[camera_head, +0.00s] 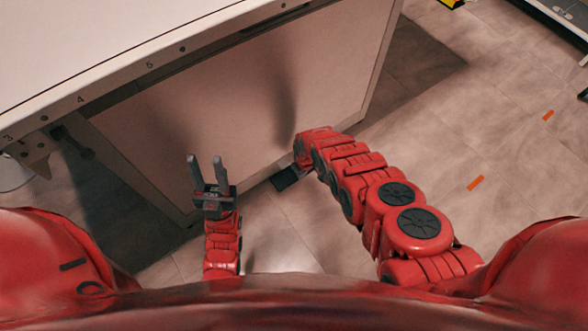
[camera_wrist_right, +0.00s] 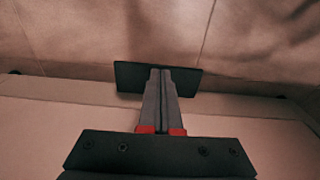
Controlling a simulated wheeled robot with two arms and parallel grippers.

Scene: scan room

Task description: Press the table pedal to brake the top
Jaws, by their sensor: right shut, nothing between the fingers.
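The table pedal is a flat black plate (camera_head: 286,179) low at the foot of the pale table base (camera_head: 230,105). In the right wrist view the pedal (camera_wrist_right: 130,77) lies just beyond my right fingertips, partly hidden by them. My right gripper (camera_wrist_right: 161,72) is shut and empty, its fingertips overlapping the pedal in that view; I cannot tell whether they touch it. In the head view the right gripper is hidden by its own arm. My left gripper (camera_head: 206,160) is open and empty in front of the base panel. The white tabletop (camera_head: 90,45) extends above.
The table's numbered side rail (camera_head: 150,66) overhangs the base. A metal bracket (camera_head: 35,150) sticks out at the left. Tiled floor (camera_head: 470,130) with orange marks (camera_head: 475,183) is clear at the right. A shelf-like edge (camera_head: 560,20) stands at the top right.

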